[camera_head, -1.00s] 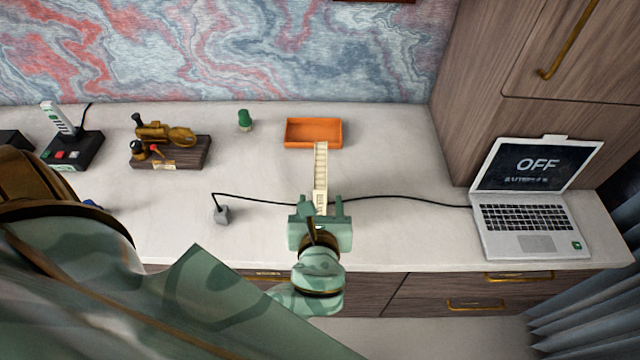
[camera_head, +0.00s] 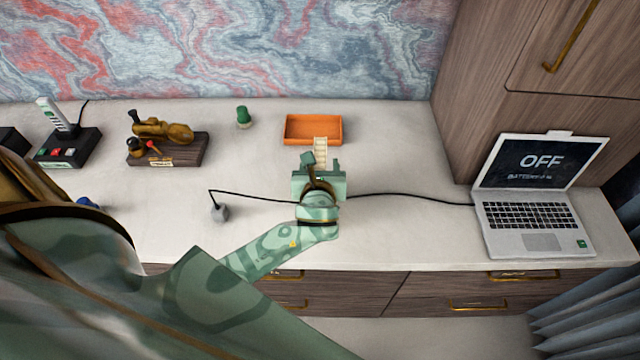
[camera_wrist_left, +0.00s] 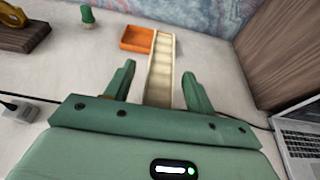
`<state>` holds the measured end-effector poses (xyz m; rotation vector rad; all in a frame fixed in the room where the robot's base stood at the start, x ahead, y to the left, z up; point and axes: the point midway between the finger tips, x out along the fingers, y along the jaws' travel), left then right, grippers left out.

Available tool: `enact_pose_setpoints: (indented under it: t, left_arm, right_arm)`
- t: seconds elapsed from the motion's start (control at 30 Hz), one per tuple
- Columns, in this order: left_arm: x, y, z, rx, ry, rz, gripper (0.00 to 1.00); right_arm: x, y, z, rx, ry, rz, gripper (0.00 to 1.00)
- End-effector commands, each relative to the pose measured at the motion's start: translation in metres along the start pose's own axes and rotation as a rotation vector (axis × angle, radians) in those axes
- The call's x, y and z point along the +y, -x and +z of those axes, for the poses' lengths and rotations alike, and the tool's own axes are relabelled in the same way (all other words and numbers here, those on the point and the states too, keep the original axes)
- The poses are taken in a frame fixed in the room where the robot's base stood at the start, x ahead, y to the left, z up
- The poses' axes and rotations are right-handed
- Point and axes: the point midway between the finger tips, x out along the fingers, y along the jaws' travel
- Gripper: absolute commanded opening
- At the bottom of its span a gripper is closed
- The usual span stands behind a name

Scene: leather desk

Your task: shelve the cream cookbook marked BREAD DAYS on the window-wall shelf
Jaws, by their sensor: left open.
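No cream cookbook marked BREAD DAYS and no window-wall shelf can be made out in either view. My left gripper (camera_head: 321,163) is open over the desk, pointing toward the back wall. A long cream strip with cross ribs (camera_head: 321,148) lies ahead of it, with its far end at the orange tray. In the left wrist view the strip (camera_wrist_left: 161,70) runs between the two spread green fingers (camera_wrist_left: 159,75), with gaps on both sides. Its near end is hidden by the gripper. My right gripper does not show.
The orange tray (camera_head: 313,142) stands at the back. A green piece (camera_head: 243,118), a wooden stand with brown model (camera_head: 165,150) and a black device (camera_head: 68,148) are left. A black cable (camera_head: 410,195) crosses to the laptop (camera_head: 525,200). Desk right of the tray is clear.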

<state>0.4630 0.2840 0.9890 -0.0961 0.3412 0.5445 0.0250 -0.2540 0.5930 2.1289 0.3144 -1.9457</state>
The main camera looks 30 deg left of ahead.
Motion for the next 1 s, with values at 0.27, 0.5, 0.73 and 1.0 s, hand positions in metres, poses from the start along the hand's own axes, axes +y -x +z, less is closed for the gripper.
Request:
enact_pose_setpoints:
  t: [0.27,0.5,0.73,1.0]
  left_arm:
    - [0.0000,0.0006,0.0001,0.000,0.000,0.000,0.00]
    - [0.0000,0.0006,-0.0001,0.000,0.001,0.000,0.00]
    - [0.0000,0.0007,-0.0003,0.001,0.001,0.000,0.00]
    - [0.0000,0.0007,-0.0005,0.001,0.001,0.000,0.00]
  right_arm:
    - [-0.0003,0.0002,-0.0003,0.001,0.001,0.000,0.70]
    - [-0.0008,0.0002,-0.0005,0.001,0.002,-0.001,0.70]
    - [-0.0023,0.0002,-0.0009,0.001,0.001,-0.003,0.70]
    - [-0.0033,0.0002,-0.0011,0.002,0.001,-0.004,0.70]
